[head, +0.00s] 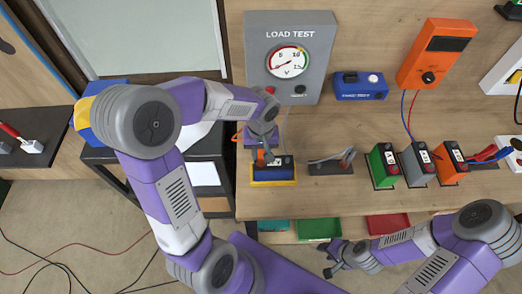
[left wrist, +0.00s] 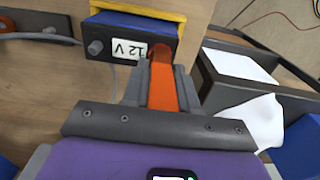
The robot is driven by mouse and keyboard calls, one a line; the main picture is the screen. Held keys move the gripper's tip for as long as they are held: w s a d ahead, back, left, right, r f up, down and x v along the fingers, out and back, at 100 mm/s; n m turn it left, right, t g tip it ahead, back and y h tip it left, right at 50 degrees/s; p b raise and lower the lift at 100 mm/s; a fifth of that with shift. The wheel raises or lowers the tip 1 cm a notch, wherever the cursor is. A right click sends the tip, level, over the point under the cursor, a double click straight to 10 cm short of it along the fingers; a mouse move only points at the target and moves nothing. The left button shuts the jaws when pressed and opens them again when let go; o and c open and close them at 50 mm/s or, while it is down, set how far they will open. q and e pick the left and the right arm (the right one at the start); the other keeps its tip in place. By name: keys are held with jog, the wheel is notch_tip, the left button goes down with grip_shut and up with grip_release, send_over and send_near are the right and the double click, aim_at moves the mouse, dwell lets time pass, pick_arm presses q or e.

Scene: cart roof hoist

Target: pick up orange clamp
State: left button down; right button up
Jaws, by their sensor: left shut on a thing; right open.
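The orange clamp (left wrist: 161,78) is between the fingers of my left gripper (left wrist: 160,92) in the left wrist view, and the jaws are shut on it. Its far end is at the terminal side of a dark blue 12 V battery (left wrist: 122,42); I cannot tell whether they touch. In the head view my left gripper (head: 263,151) is just above and behind that battery (head: 274,174), and its wrist mostly hides the clamp. My right gripper (head: 334,262) is open and empty, low in front of the bench edge.
The battery sits in a yellow tray (head: 274,183) near the bench's front edge. Behind stands a grey load tester (head: 288,88). To the right are a dark holder (head: 331,166) and green, grey and orange batteries. Coloured bins (head: 318,229) sit below the bench edge.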

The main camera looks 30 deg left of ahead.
pick_arm(q)
notch_tip(320, 180, up, 10)
jog(key=shift+r+p, duration=0.1)
jog(key=shift+p, duration=0.65)
